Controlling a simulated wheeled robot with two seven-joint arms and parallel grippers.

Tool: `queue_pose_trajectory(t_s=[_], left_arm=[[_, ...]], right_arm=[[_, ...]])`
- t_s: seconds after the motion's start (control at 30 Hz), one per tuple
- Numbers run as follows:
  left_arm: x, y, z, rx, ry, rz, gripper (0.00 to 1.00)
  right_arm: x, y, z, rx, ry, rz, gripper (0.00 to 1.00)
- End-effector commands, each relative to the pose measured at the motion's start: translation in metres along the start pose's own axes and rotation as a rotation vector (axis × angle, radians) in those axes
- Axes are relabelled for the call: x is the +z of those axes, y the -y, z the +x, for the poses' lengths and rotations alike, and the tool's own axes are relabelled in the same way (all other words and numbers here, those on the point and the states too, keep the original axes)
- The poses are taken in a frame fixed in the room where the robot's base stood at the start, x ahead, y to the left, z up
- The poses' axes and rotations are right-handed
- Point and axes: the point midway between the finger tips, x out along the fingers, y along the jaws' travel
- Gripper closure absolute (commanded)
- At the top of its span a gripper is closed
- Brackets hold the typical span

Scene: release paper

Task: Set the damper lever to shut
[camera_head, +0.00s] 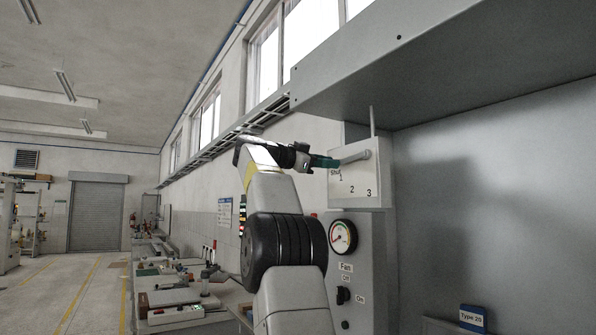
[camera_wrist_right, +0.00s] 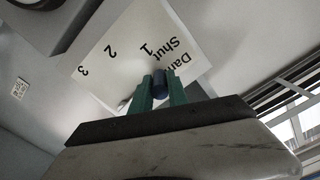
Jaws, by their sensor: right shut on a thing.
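The damper plate (camera_head: 350,190) is a pale box face marked Shut, 1, 2 and 3, and it also shows in the wrist view (camera_wrist_right: 110,68). The grey damper lever (camera_head: 357,157) reaches left from its pivot, over the Shut end of the scale; its exact mark is hard to tell. My right gripper (camera_head: 326,161) is at the lever's outer end. In the wrist view, its green fingers (camera_wrist_right: 160,92) are shut on the lever's dark blue tip (camera_wrist_right: 159,78), which appears near the Shut and 1 marks. My left gripper is not in view.
A grey hood (camera_head: 430,45) hangs above the plate. Below it are a round gauge (camera_head: 342,237) and a fan switch (camera_head: 343,295) on a grey column. A cluttered bench (camera_head: 185,295) runs along the wall at left. Open floor (camera_head: 60,295) lies further left.

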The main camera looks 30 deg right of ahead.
Motion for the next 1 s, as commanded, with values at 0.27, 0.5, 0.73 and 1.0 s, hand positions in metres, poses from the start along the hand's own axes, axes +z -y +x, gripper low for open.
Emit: queue_pose_trajectory(t_s=[0.27, 0.5, 0.73, 1.0], left_arm=[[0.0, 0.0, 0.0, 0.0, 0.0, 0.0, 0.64], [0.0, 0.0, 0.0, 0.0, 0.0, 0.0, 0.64], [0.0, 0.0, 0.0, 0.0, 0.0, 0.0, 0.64], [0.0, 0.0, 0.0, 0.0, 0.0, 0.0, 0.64]], right_arm=[[-0.01, 0.005, -0.001, -0.004, -0.001, 0.099, 1.0], [-0.013, 0.006, -0.001, -0.005, -0.001, 0.121, 1.0], [-0.014, 0.006, -0.001, -0.007, -0.002, 0.122, 1.0], [-0.013, 0.005, 0.0, -0.004, -0.002, 0.121, 0.59]])
